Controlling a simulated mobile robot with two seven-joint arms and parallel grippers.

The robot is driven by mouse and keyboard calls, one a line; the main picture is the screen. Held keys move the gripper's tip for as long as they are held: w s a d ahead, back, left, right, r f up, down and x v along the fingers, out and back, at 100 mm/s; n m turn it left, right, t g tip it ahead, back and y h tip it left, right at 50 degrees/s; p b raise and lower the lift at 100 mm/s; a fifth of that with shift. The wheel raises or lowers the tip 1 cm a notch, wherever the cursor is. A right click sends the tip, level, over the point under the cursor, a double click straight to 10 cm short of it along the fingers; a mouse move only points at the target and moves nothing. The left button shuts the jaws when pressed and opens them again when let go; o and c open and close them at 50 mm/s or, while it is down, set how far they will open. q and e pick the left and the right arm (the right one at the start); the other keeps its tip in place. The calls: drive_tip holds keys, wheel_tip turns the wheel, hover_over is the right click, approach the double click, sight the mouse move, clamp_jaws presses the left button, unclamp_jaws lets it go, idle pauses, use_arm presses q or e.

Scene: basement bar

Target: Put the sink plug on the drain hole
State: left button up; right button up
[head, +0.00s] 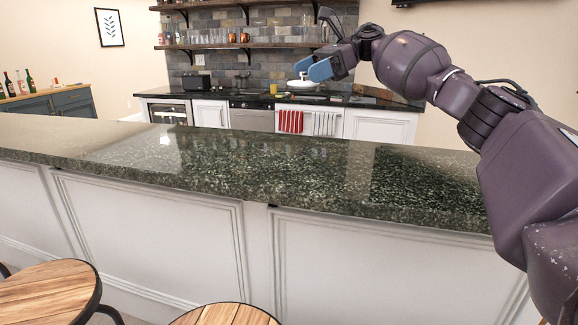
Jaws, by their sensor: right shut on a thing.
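My right gripper (312,73), with blue fingers, is raised above the granite bar counter and shut on a small white round piece (299,84), which looks like the sink plug. The gripper's fingers hide part of it. A sink faucet (242,81) stands on the dark back counter, left of the gripper in the picture. The drain hole cannot be made out from here. My left gripper is not in view.
The granite bar counter (230,165) is bare and lies between me and the back counter (345,99). Wooden stools (50,292) stand at the front. A black toaster-like box (197,83) and a yellow cup (273,88) are on the back counter.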

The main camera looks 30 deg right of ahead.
sight(309, 165)
drive_tip(key=shift+s+d+f, duration=0.1)
drive_tip(key=shift+f, duration=0.2)
wheel_tip(309, 165, down, 19)
drive_tip(key=shift+b, duration=0.3)
drive_tip(key=shift+f, duration=0.2)
drive_tip(key=o, duration=0.9)
drive_tip(key=shift+r, duration=0.1)
